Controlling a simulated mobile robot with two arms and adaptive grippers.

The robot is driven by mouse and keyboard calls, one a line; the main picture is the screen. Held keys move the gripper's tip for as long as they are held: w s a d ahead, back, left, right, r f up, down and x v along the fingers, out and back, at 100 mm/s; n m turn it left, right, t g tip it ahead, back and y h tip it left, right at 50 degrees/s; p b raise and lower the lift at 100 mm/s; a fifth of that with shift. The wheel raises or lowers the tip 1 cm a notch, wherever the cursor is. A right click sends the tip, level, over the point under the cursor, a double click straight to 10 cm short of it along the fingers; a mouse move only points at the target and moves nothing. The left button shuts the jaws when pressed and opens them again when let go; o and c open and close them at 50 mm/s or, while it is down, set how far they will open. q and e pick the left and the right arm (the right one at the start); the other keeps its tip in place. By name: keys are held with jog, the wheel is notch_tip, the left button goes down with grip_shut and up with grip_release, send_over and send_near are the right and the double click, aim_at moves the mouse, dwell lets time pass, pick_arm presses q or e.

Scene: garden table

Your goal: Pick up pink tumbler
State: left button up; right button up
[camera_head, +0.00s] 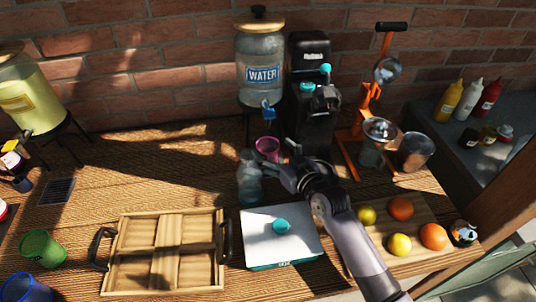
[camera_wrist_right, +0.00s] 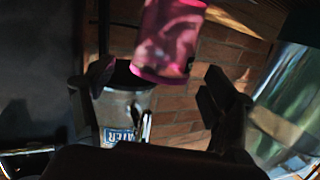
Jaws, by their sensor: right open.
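The pink tumbler (camera_head: 267,148) stands on the wooden table below the water dispenser, in the middle of the head view. In the right wrist view the pink tumbler (camera_wrist_right: 170,38) shows at the top, between and beyond the two fingers. My right gripper (camera_head: 288,168) is just in front of the tumbler and slightly right of it, and its fingers partly overlap that area. In the right wrist view the right gripper (camera_wrist_right: 160,88) is open with nothing between its fingertips. My left gripper is not in view.
A clear bottle (camera_head: 250,180) stands close left of my right gripper. The water dispenser (camera_head: 260,55) and black coffee machine (camera_head: 310,110) are behind. Free table is left of the bottle.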

aim_at(262, 139)
jog(key=shift+x, duration=1.65)
jog(key=shift+c, duration=0.2)
jog(key=c, duration=1.4)
jog(key=shift+c, duration=0.2)
jog(key=shift+r, duration=0.2)
jog(key=shift+r, duration=0.4)
jog(key=b+v, duration=0.1)
jog(key=v, duration=0.3)
jog(key=f+b+v, duration=0.1)
jog(key=v, duration=0.3)
jog(key=f+b+v, duration=0.1)
jog(key=v, duration=0.3)
jog(key=shift+s+d, duration=0.3)
jog(key=shift+s, duration=0.2)
notch_tip(262, 139, up, 14)
